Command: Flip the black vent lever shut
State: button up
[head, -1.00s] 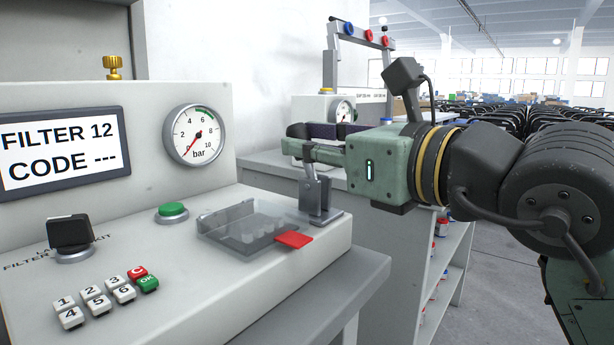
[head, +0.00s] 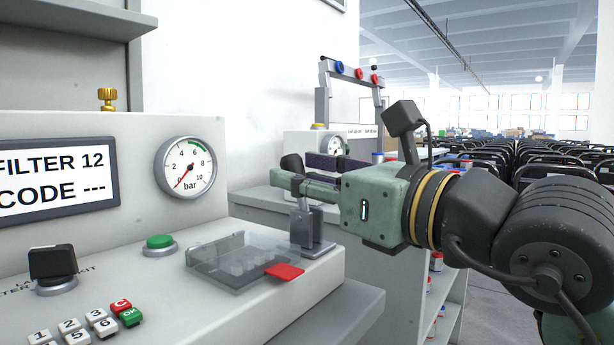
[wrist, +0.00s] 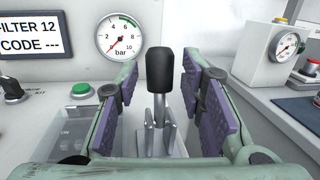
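The vent lever has a black knob (wrist: 160,70) on a metal shaft, standing upright in a grey bracket (head: 312,232) at the right end of the test panel. In the head view the knob (head: 291,163) is partly hidden behind my near finger. My gripper (head: 303,174) is open, its fingers level and pointing left across the lever. In the wrist view the knob stands between the two purple-padded fingers (wrist: 159,78), with a gap on each side.
A clear cover (head: 230,258) with a red tab (head: 285,272) lies left of the bracket. A green button (head: 160,244), a black selector knob (head: 52,264) and a pressure gauge (head: 187,167) reading near zero are further left. Another bench with a frame (head: 323,100) stands behind.

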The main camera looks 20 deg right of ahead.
jog(key=shift+o, duration=0.3)
jog(key=r+v, duration=0.1)
jog(key=v, duration=1.1)
jog(key=shift+f, duration=0.4)
